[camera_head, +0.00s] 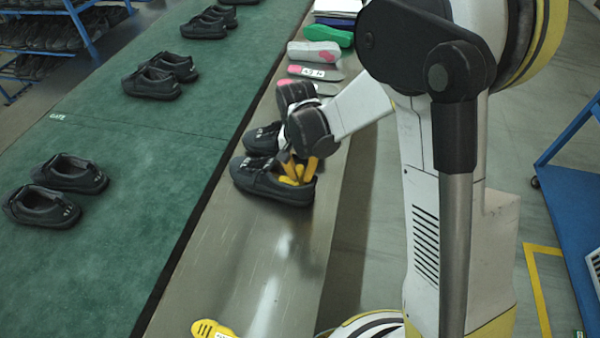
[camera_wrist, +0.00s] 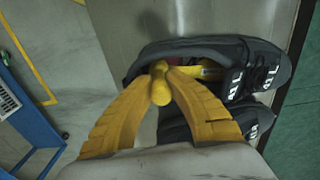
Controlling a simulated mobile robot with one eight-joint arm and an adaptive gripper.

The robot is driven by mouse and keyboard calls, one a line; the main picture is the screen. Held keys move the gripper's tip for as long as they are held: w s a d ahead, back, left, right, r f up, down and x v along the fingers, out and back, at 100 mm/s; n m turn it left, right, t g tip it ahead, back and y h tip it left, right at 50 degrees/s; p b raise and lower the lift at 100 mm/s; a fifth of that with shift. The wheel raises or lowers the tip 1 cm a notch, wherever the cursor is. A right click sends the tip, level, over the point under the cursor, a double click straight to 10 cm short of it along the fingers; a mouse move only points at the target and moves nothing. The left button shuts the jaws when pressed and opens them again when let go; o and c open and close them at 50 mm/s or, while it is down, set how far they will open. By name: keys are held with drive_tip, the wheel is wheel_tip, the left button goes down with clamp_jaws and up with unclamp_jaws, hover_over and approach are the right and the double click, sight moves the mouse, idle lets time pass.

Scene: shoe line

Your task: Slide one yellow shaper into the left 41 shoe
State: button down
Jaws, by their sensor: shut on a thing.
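Two dark shoes stand side by side on the metal ledge: the nearer shoe (camera_head: 262,182) and the farther shoe (camera_head: 258,139). In the wrist view the nearer shoe (camera_wrist: 222,52) is at the top and the other shoe (camera_wrist: 232,124) is partly behind my finger. My gripper (camera_head: 299,168) is over the nearer shoe's opening. In the wrist view its yellow fingers (camera_wrist: 162,82) are shut on the knob end of a yellow shaper (camera_wrist: 208,70). The shaper's front part lies inside the shoe's opening; its tip is hidden.
Another yellow shaper (camera_head: 207,328) lies on the near end of the metal ledge (camera_head: 255,265). Insoles (camera_head: 315,72) and a green piece (camera_head: 328,35) lie farther along. Several shoe pairs stand on the green belt (camera_head: 115,215) at left. A blue cart (camera_head: 580,190) is at right.

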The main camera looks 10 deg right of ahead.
sight(301, 168)
drive_tip(key=c, duration=1.4)
unclamp_jaws()
drive_tip(key=shift+o, duration=0.2)
drive_tip(key=shift+r+p, duration=0.95)
drive_tip(key=shift+r, duration=0.55)
drive_tip(key=shift+r+p, duration=2.35)
drive_tip(key=shift+r, duration=1.2)
